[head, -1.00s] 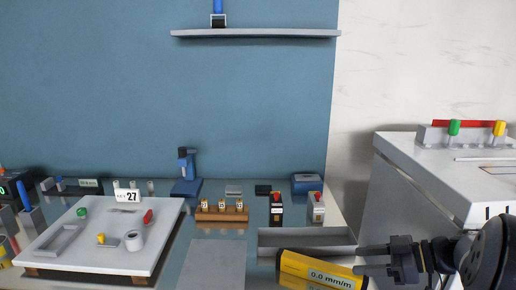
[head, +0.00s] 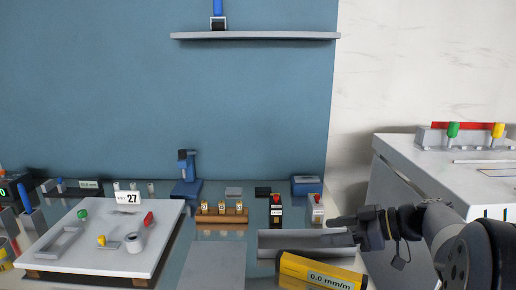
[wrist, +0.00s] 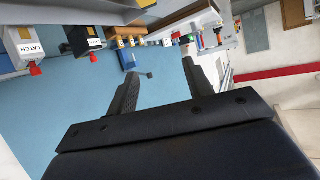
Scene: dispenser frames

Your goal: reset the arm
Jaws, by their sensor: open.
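My gripper (head: 340,230) is at the right of the head view, above the right end of the bench and over the grey open tray (head: 290,240). It holds nothing. In the wrist view its two dark fingers (wrist: 160,85) stand apart with empty space between them. A yellow level with a "0.0 mm/m" display (head: 318,271) lies below and in front of my gripper, apart from it.
A red-topped black block (head: 276,211) and a red-topped white block (head: 317,210) stand just behind the tray. A grey cabinet (head: 415,185) stands to the right. A white board (head: 75,255) with small parts is at left. A shelf (head: 255,36) hangs above.

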